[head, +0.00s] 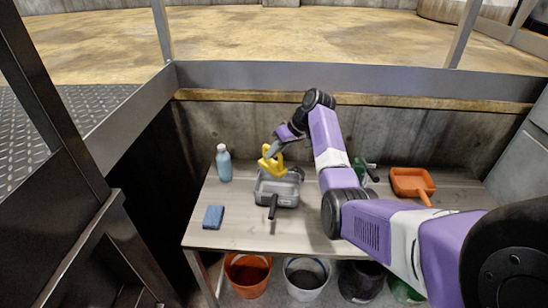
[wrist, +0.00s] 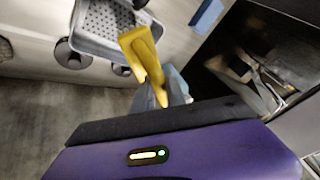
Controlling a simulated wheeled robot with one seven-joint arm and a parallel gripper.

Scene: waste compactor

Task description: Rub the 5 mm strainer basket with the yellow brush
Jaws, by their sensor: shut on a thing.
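The yellow brush (head: 270,165) is in my gripper (head: 273,150), which is shut on it above the back left of the strainer basket. The strainer basket (head: 280,199) is a grey rectangular tub with a dark handle pointing to the table's front edge. In the wrist view the basket (wrist: 78,42) shows at the upper left with a perforated floor. The brush (wrist: 144,60) shows beside its rim there. I cannot tell whether the brush touches the basket. My gripper's fingers (wrist: 160,96) are partly hidden behind the brush in the wrist view.
A light blue bottle (head: 224,163) stands left of the basket, and a blue sponge (head: 213,217) lies front left. An orange scoop-like pan (head: 412,184) lies at the right, with a green item (head: 372,173) near my arm. Several buckets (head: 306,277) stand below the table's front edge.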

